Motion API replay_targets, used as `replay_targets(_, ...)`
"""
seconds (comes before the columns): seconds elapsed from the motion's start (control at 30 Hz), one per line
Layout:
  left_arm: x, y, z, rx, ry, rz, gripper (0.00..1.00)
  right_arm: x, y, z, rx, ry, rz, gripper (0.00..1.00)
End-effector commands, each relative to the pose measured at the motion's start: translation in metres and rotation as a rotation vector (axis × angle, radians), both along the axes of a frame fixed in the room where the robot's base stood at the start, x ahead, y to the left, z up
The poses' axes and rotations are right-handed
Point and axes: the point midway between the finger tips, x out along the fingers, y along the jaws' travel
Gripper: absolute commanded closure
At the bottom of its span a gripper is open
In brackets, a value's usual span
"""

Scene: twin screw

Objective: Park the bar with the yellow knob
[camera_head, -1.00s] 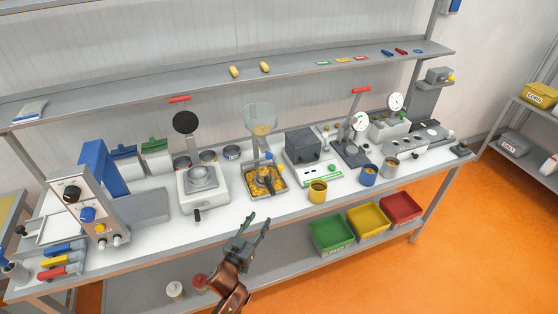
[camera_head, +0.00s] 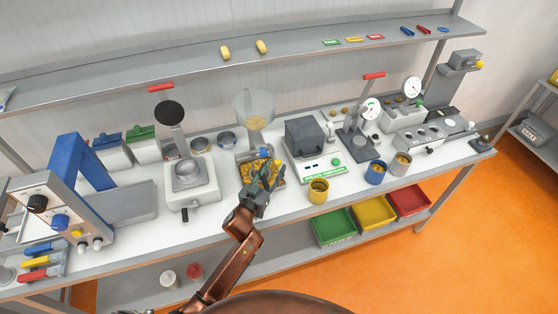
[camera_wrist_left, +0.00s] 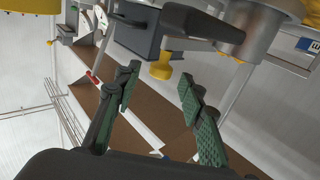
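The bar runs to a metal cylinder (camera_wrist_left: 245,32) at upper right. In the head view the yellow knob (camera_head: 279,162) shows small, just past my left gripper (camera_head: 264,180), by the tray under the clear hopper (camera_head: 255,108). In the wrist view my left gripper (camera_wrist_left: 160,100) is open, with green pads apart and nothing between them. The knob is beyond the fingertips, apart from them. The arm partly hides the tray. My right gripper is out of view.
A grey-box machine (camera_head: 305,136) and a yellow cup (camera_head: 318,192) stand right of the hopper. A white scale-like device (camera_head: 192,190) stands left. Green (camera_head: 332,228), yellow and red bins sit below the bench. A shelf (camera_head: 190,64) runs above.

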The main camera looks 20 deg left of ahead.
Motion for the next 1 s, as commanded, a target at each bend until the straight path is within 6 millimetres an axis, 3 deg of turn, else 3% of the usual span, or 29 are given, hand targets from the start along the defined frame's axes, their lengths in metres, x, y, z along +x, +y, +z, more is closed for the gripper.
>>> replay_targets(0.1,0.018,-0.004,0.0,0.0,0.0,0.0,0.63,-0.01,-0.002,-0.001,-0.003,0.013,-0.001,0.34)
replay_targets(0.23,0.031,-0.006,0.0,0.0,0.001,-0.001,0.63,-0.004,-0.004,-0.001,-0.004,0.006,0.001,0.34)
replay_targets(0.43,0.037,-0.009,0.0,0.001,0.0,-0.003,0.63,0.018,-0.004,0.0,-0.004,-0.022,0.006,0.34)
replay_targets(0.6,0.037,-0.01,0.0,0.0,0.0,-0.004,0.63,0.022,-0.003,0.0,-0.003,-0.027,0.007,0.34)
replay_targets(1.0,0.037,-0.01,0.0,0.0,0.0,-0.004,0.9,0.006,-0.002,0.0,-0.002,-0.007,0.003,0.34)
